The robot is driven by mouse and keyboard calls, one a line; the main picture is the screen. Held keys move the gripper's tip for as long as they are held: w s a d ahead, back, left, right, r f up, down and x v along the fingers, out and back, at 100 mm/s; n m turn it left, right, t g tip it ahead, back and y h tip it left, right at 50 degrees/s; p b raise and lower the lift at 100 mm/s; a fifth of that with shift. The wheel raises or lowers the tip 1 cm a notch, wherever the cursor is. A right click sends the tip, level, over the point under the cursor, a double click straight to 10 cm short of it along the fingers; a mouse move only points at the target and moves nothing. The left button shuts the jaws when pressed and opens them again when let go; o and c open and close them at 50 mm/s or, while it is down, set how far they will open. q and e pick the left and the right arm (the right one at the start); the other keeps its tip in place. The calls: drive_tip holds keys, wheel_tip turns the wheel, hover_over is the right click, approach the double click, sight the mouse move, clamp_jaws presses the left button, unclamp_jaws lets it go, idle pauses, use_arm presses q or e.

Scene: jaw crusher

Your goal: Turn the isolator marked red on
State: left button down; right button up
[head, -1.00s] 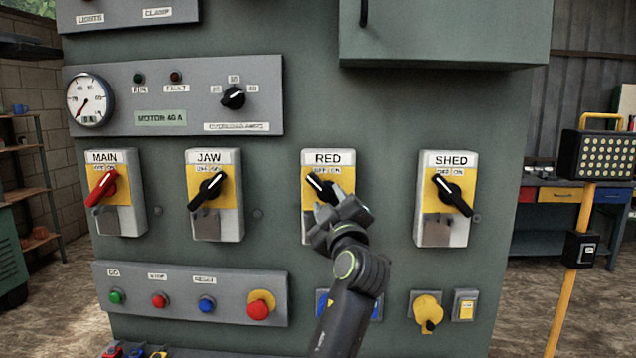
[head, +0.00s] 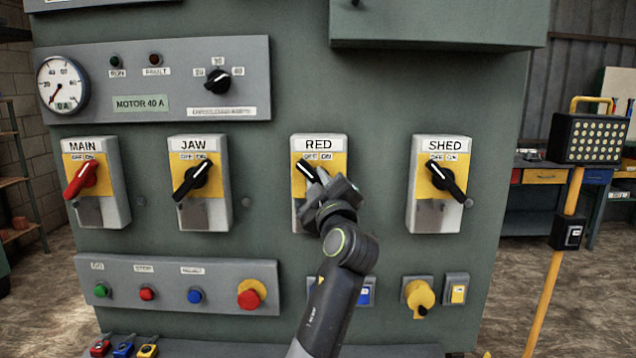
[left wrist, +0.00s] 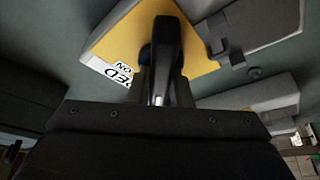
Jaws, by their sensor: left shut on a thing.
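The isolator marked RED (head: 319,147) is a grey box with a yellow plate, third from the left in the row on the green cabinet. Its black handle (head: 306,171) points to the upper left, to the OFF side. My left gripper (head: 322,187) is at the handle and covers its lower part. In the left wrist view the isolator's yellow plate (left wrist: 196,68) fills the upper middle, with its label upside down. The black handle (left wrist: 163,38) runs down between the jaws, which are shut on it. My right gripper is not in view.
The MAIN (head: 83,147), JAW (head: 194,145) and SHED (head: 444,145) isolators sit in the same row. A push-button panel (head: 219,270) is below left. A yellow knob (head: 420,294) is below right. A yellow post with a lamp (head: 590,138) stands right.

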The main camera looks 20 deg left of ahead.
use_arm(q)
drive_tip(key=shift+m, duration=0.4)
drive_tip(key=shift+m+t+b, duration=0.3)
drive_tip(key=shift+m+t, duration=0.1)
drive_tip(key=shift+m, duration=0.3)
drive_tip(key=shift+m+t+h, duration=0.4)
drive_tip(key=shift+m+h, duration=0.2)
drive_tip(key=shift+m, duration=0.5)
drive_tip(key=m+h, duration=0.1)
drive_tip(key=m, duration=0.1)
drive_tip(key=shift+r+m+t, duration=0.1)
drive_tip(key=shift+m+t, duration=0.2)
drive_tip(key=shift+r+m+t+h+p, duration=0.1)
drive_tip(key=shift+m+t+h+p, duration=0.4)
drive_tip(key=shift+m, duration=0.7)
drive_tip(key=m+h+p, duration=0.2)
drive_tip(key=m+p, duration=0.3)
drive_tip(key=m+h+p, duration=0.3)
drive_tip(key=m+p, duration=0.2)
drive_tip(key=p, duration=0.1)
drive_tip(key=m+h+p, duration=0.2)
drive_tip(key=m+p, duration=0.2)
drive_tip(key=p, duration=0.2)
drive_tip(key=shift+r+m+h, duration=0.15)
drive_tip(key=shift+m+h, duration=0.15)
drive_tip(key=shift+m, duration=0.1)
drive_tip(key=shift+d+f+m+p, duration=0.1)
drive_tip(key=shift+f+m+p, duration=0.1)
drive_tip(key=shift+m+p, duration=0.7)
